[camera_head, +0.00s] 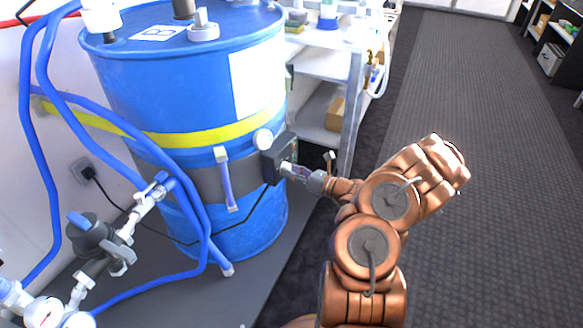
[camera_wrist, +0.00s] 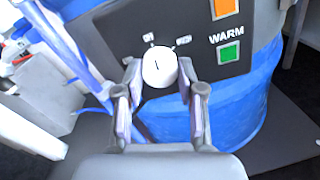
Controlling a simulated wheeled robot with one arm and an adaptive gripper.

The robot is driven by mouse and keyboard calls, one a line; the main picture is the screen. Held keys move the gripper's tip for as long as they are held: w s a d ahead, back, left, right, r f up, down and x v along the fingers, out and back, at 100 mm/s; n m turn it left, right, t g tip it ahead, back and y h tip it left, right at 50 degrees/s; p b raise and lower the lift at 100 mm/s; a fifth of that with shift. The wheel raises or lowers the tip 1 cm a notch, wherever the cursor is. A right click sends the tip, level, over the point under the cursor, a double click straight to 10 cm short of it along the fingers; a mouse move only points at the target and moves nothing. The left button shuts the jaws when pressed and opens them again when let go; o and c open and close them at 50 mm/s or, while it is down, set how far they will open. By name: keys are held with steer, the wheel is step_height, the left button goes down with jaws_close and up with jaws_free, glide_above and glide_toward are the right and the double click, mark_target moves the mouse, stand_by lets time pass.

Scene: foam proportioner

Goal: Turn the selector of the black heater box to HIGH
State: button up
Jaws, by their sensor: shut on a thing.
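The black heater box (camera_head: 280,158) is fixed to the grey band around the blue drum, and my gripper (camera_head: 292,171) reaches it from the right in the head view. In the wrist view the box face (camera_wrist: 200,55) shows a white round selector (camera_wrist: 160,67) with a dark pointer line. The marks above the selector are too blurred to read surely. An orange square and a green square (camera_wrist: 229,53) labelled WARM sit to its right. My gripper's fingers (camera_wrist: 159,85) stand on both sides of the selector and are shut on it.
The blue drum (camera_head: 190,90) carries a yellow strap (camera_head: 215,134) and a grey heater band (camera_head: 205,184). Blue hoses (camera_head: 38,150) and valves stand at the left. A white shelf (camera_head: 325,62) stands behind the drum. The carpet at the right (camera_head: 480,100) is clear.

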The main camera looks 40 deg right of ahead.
steer(key=m+p, duration=0.7)
steer(key=m, duration=0.3)
steer(key=shift+m, duration=0.3)
steer(key=shift+p, duration=0.3)
steer(key=o, duration=1.1)
steer(key=shift+o, duration=0.2)
steer(key=v, duration=1.2)
